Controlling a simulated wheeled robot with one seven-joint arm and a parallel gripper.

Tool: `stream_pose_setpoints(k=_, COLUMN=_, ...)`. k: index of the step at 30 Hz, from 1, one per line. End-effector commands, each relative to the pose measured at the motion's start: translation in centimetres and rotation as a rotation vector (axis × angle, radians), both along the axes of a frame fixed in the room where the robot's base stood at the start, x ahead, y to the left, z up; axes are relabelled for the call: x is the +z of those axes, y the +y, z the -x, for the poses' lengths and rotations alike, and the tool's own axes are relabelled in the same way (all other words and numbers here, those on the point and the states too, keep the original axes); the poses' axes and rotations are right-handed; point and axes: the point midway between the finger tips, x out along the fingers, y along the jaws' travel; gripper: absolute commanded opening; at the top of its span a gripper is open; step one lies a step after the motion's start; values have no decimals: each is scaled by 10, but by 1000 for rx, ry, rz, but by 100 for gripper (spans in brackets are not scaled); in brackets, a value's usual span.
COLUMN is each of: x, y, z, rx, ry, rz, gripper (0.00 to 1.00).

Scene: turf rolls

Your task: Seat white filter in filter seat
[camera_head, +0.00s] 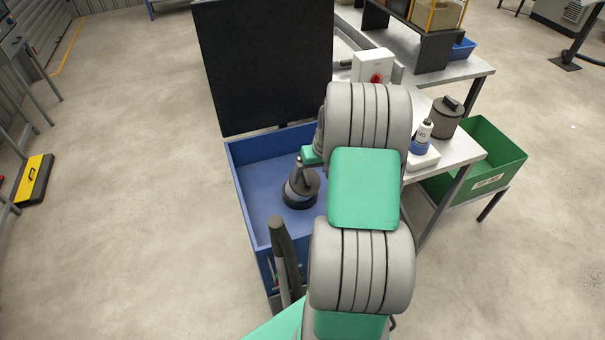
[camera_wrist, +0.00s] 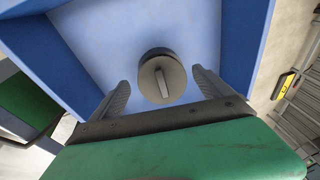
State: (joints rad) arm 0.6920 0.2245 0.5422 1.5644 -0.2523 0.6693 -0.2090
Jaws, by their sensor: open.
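In the wrist view, a round grey-brown part with a raised bar handle (camera_wrist: 162,79) lies in the blue tub, between and beyond the fingertips of my gripper (camera_wrist: 160,82). My gripper is open, one finger on each side of it; contact cannot be told. A similar grey-brown cylinder with a dark handle (camera_head: 447,118) stands on the metal bench. I cannot tell which part is the white filter or where the filter seat is.
The blue tub (camera_head: 237,180) has a raised black panel (camera_head: 265,70) behind it. A green bin (camera_head: 500,155) stands at far right.

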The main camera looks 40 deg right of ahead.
Motion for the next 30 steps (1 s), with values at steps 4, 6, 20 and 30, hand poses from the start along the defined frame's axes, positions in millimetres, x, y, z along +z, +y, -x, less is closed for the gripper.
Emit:
stream_pose_setpoints(k=4, x=7, y=-12, z=-36, rx=17, ry=-152, rz=69, gripper=100)
stream_pose_setpoints(k=6, x=6, y=-15, z=-43, rx=19, ry=-180, rz=86, gripper=100)
stream_pose_setpoints(k=20, x=-57, y=-14, z=-68, rx=26, ry=-183, rz=91, gripper=100)
stream_pose_setpoints(k=30, x=-63, y=-15, z=-71, rx=25, ry=-184, rz=92, gripper=94)
